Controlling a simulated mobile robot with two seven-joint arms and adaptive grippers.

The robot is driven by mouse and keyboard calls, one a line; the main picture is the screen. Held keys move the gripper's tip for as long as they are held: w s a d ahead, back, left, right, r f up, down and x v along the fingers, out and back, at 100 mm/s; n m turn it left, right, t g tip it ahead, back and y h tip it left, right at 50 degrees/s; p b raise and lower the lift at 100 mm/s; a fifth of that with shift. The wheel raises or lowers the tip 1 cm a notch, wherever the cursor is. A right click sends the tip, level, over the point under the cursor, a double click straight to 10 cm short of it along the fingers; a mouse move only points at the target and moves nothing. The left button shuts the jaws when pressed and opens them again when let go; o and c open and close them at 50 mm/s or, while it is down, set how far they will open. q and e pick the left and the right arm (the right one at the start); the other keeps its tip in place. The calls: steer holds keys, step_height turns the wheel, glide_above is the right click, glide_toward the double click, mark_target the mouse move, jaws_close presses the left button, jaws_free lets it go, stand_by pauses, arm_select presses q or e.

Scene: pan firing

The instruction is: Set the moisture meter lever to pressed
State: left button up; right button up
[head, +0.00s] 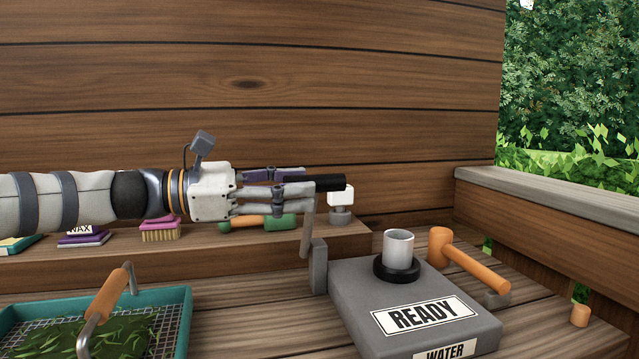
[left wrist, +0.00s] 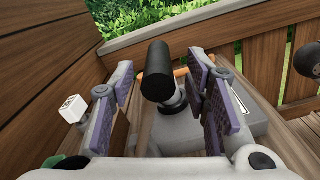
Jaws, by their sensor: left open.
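The moisture meter is a grey box (head: 400,290) with "READY" and "WATER" labels and a white cup on a black ring on top. Its lever (head: 307,235) stands up at the box's left side and ends in a black grip (head: 331,182), seen large in the left wrist view (left wrist: 158,72). My left gripper (head: 308,182) comes in level from the left at the grip's height. It is open, and its purple-padded fingers lie either side of the grip in the left wrist view; contact cannot be told. My right gripper is not in view.
An orange mallet (head: 468,262) lies behind the meter. A teal mesh tray (head: 180,305) with leaves and an orange handle stands at front left. A shelf with brushes, a wax box and a green-headed mallet (head: 275,222) runs along the back wall. A white block on a grey post (head: 341,195) stands there too.

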mark_target(320, 192)
arm_select(q)
steer(key=x, duration=0.4)
steer(key=shift+w+d, duration=0.15)
jaws_close()
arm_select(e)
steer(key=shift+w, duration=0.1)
arm_select(q)
steer(key=shift+s+d+f+m, duration=0.1)
steer(key=shift+s+f+m, duration=0.2)
steer(key=shift+s, duration=0.15)
steer(key=s+d+f+m+b, duration=0.2)
steer(key=s+f+m, duration=0.3)
steer(key=f, duration=0.2)
steer(key=shift+s, duration=0.35)
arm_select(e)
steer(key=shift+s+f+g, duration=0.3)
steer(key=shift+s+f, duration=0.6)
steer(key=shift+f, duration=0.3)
